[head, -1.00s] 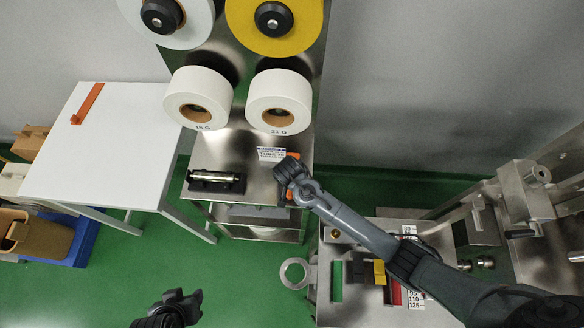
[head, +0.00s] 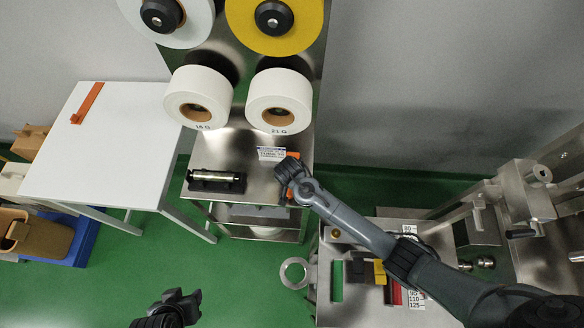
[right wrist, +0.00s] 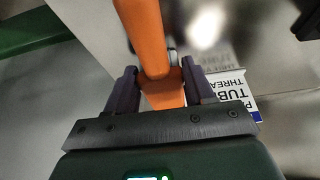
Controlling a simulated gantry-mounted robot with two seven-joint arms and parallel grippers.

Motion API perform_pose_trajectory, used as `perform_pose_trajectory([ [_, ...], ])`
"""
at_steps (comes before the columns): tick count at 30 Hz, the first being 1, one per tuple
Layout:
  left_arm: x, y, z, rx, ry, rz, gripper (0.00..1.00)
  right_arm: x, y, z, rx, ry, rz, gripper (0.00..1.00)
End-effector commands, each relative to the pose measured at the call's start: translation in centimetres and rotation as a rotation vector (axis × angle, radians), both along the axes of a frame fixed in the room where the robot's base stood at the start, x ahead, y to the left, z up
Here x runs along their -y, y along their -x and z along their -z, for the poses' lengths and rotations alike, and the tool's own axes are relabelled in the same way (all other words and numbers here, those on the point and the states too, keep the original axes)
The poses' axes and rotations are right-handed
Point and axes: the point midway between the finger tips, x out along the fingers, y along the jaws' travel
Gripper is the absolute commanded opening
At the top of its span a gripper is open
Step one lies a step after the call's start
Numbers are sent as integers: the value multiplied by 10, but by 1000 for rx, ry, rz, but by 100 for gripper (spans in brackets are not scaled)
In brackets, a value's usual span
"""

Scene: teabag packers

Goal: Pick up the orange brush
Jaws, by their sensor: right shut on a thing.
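The orange brush (right wrist: 146,40) lies between the two dark fingers of my right gripper (right wrist: 155,82) in the right wrist view, and the gripper is shut on it. In the head view my right gripper (head: 289,176) is over the right edge of the steel stand, and small orange parts of the brush (head: 293,155) show beside it; the rest is hidden behind my wrist. My left gripper (head: 186,300) is at the bottom of the head view, away from the stand; its jaw opening is unclear.
The steel stand (head: 257,185) bears a printed label (head: 271,153) and a black holder with a metal roller (head: 216,181). White paper rolls (head: 198,97) hang above. A white table (head: 110,150) with another orange item (head: 87,104) stands left. Machinery (head: 520,215) stands right.

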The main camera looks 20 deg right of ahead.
Motion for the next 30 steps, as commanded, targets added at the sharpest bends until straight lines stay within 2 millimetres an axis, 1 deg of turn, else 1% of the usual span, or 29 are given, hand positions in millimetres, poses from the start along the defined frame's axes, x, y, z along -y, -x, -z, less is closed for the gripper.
perform_pose_trajectory([
  [7, 2, 0, 0, 0, 9, -6, 43, 0, 3, 0, -3, 2, 0, 19],
  [14, 2, 0, -2, -1, 11, -7, 43, -6, 13, -13, -3, 1, -1, 19],
  [17, 2, 0, -4, 0, 9, -6, 43, -12, 24, -21, -1, 2, -3, 19],
  [20, 2, 0, -5, 0, 7, -5, 43, -19, 38, -29, -1, 1, -3, 19],
  [27, 0, 0, -10, -1, -1, 1, 43, -39, 80, -54, 0, 2, -5, 19],
  [30, -1, 0, -11, 0, -4, 2, 43, -47, 95, -63, 1, 2, -4, 19],
])
